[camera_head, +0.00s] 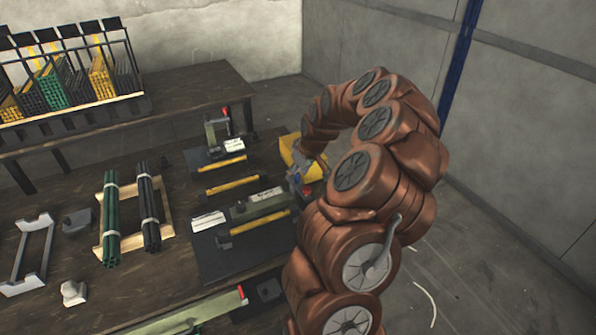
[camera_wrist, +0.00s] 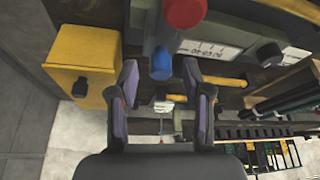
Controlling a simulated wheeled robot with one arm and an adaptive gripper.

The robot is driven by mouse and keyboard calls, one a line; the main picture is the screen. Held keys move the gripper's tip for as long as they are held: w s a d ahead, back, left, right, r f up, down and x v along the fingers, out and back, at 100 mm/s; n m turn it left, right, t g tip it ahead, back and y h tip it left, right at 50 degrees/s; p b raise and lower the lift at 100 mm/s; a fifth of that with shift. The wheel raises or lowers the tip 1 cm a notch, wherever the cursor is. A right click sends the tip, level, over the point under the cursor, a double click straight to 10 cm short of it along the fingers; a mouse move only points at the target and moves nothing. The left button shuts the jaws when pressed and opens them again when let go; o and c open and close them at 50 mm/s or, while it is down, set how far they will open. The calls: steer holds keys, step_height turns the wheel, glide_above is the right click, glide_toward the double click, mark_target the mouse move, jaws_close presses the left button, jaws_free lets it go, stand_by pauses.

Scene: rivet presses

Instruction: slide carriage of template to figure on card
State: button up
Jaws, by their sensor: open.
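A press with a long grey-green body (camera_head: 272,204) lies on a dark base plate at the table's right side. A pale scale label sits on its body (camera_wrist: 210,48), its figures too small to read surely. A white card (camera_head: 208,222) lies at its left end; its print is unreadable. A red knob (camera_wrist: 185,12) and a blue knob (camera_wrist: 162,62) show at the press's near end in the wrist view. My gripper (camera_wrist: 161,88) is open, its fingers on either side of and just short of the blue knob. I cannot tell which part is the template's carriage.
A yellow box (camera_wrist: 85,70) stands close beside my gripper. A smaller press (camera_head: 218,135) with a card stands behind. Green rods (camera_head: 111,215) and black rods (camera_head: 148,205) lie on a wooden rack at left. A long green bar (camera_head: 195,312) lies in front.

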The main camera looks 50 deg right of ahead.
steer(key=shift+f, duration=0.2)
steer(key=shift+c, duration=0.2)
jaws_close()
stand_by(0.4)
steer(key=shift+w+a, duration=0.1)
